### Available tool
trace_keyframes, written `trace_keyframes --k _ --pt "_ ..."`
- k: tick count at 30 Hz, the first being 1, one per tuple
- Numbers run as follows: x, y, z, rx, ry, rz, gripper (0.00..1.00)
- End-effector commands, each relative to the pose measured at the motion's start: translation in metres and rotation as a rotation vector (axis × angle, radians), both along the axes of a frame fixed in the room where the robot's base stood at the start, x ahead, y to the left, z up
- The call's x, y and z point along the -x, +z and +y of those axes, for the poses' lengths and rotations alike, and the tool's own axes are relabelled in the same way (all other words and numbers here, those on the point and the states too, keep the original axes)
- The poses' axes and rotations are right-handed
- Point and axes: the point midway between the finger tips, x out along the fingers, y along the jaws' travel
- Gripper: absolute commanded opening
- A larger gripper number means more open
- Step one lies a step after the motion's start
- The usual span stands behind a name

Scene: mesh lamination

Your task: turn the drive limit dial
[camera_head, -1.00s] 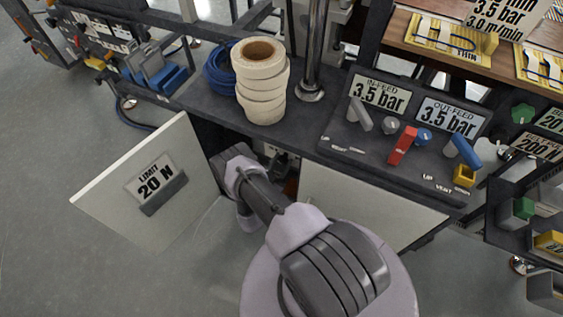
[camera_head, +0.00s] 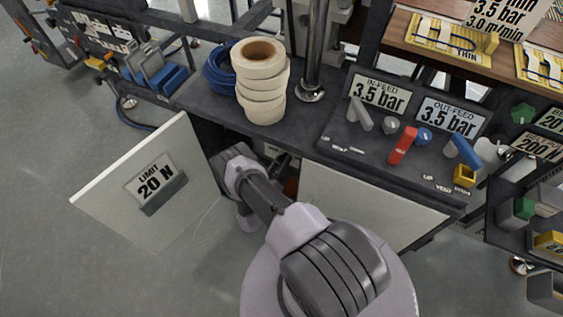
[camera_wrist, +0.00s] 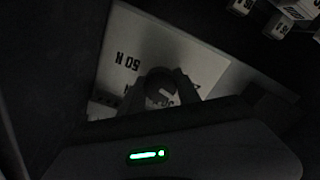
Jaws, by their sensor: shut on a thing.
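The drive limit dial (camera_wrist: 160,79) shows in the dark wrist view as a round dark knob on a pale panel (camera_wrist: 117,78) with upside-down lettering, one mark reading 50 N. My gripper (camera_wrist: 162,88) has its two fingers on either side of the knob and is shut on it. The dial's pointer and exact setting are too dark to tell. In the head view my arm reaches into the open cabinet below the bench, and the dial is hidden there. A card reading LIMIT 20 N (camera_head: 156,180) is on the inside of the open white door (camera_head: 105,190).
The open door stands left of my arm, and a closed white panel (camera_head: 370,205) is to its right. Above are tape rolls (camera_head: 262,85), a blue cable coil (camera_head: 220,70) and a valve console (camera_head: 340,128) with levers. Grey floor is clear at the left.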

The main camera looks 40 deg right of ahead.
Motion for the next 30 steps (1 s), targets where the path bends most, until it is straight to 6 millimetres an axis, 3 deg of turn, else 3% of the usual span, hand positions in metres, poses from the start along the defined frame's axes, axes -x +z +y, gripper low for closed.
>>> trace_keyframes --k 12,30 --pt "0.0012 -0.0011 0.0003 0.083 0.0 0.206 0.0" --pt "0.0014 -0.0013 0.0003 0.103 0.0 0.254 0.0"
